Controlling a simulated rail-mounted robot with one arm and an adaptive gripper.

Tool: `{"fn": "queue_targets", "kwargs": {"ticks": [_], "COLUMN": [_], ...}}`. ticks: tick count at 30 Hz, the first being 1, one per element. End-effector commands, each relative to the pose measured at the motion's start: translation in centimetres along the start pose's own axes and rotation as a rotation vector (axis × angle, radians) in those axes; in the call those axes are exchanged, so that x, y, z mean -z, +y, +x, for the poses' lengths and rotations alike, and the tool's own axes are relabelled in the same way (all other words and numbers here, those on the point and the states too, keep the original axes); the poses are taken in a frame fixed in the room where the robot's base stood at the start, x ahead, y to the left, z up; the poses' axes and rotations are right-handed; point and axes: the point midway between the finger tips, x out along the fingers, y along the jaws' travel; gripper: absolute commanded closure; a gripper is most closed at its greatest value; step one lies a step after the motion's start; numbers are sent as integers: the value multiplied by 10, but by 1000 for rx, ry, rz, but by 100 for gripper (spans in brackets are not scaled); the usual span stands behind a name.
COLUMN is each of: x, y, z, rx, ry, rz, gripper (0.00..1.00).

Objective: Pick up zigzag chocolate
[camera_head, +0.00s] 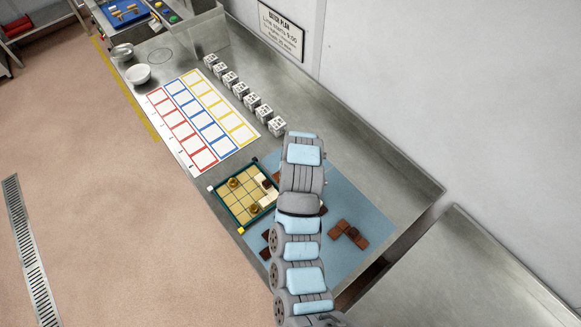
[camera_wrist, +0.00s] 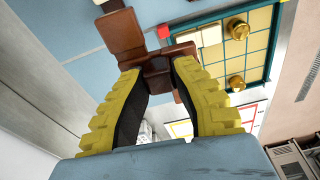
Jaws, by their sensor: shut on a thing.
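My gripper (camera_wrist: 160,72), with yellow ribbed fingers and dark pads, is shut on a brown chocolate piece (camera_wrist: 157,82) in the wrist view. The piece is stepped in outline, consistent with the zigzag chocolate, but the fingers hide part of it. Another brown block (camera_wrist: 121,32) lies beside it or joins it; I cannot tell which. In the head view my arm hides the gripper and the held piece. Whether the piece is clear of the mat I cannot tell.
A blue mat (camera_head: 347,194) carries other brown chocolates (camera_head: 349,234) at right. A green-rimmed gridded tray (camera_head: 231,208) holds white and gold-brown pieces left of my arm. White cubes (camera_head: 247,101), a coloured-square sheet (camera_head: 171,150) and a bowl (camera_head: 138,75) lie farther back. A wall (camera_head: 400,90) borders the bench.

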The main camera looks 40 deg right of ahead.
Motion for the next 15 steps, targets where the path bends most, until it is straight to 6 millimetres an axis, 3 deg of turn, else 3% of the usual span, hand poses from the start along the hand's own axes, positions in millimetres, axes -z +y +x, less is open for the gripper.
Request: {"fn": "queue_targets", "kwargs": {"ticks": [15], "x": [-4], "y": [-3], "z": [-36], "rx": [-3], "ry": [2], "rz": [0], "gripper": [100]}}
